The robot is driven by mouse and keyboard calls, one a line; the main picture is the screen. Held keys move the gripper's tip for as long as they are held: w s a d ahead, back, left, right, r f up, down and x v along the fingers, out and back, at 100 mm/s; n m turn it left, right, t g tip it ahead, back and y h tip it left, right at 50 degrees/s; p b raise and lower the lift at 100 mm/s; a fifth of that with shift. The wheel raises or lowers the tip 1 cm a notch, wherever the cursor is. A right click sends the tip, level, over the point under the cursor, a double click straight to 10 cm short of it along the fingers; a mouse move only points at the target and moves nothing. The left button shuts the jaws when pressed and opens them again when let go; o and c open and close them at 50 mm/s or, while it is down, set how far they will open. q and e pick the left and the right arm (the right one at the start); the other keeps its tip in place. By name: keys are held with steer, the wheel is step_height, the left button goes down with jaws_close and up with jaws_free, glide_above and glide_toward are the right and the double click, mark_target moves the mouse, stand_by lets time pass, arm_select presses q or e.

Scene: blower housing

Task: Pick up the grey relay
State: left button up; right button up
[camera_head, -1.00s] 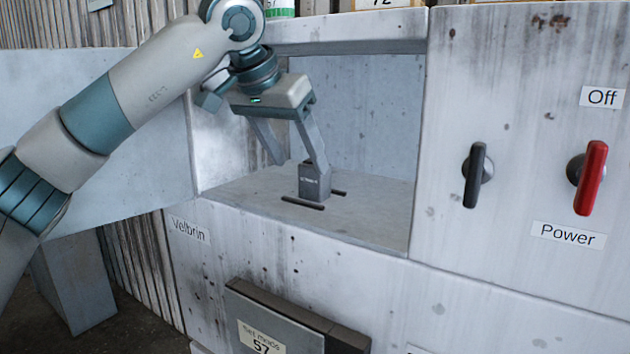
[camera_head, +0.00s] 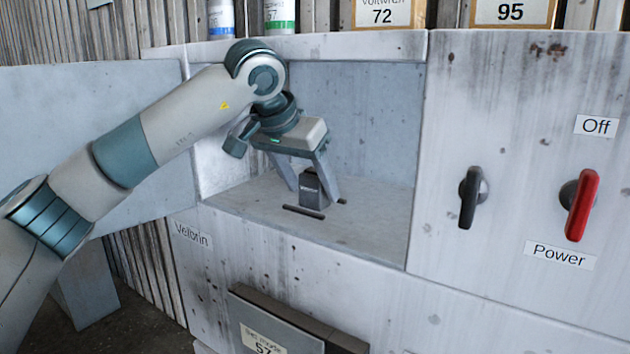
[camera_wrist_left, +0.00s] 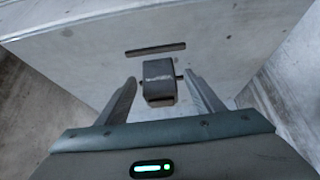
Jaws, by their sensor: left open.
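The grey relay (camera_head: 311,190) is a small dark grey block standing upright on the floor of the open recess in the housing. It also shows in the left wrist view (camera_wrist_left: 158,82), between and a little beyond the fingertips. My left gripper (camera_head: 310,188) points down over the relay with its fingers open, one on each side. In the left wrist view the left gripper (camera_wrist_left: 161,80) shows a gap between each finger and the relay. My right gripper is in neither view.
The recess floor (camera_head: 370,222) has dark slots beside the relay. Recess walls close in at the left, back and right. A black handle (camera_head: 470,197) and a red handle (camera_head: 581,205) stick out from the right panel. Bottles and labelled boxes stand on top.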

arm_select(q)
steer(key=shift+p+x, duration=0.4)
steer(key=shift+x, duration=0.7)
steer(key=c, duration=1.2)
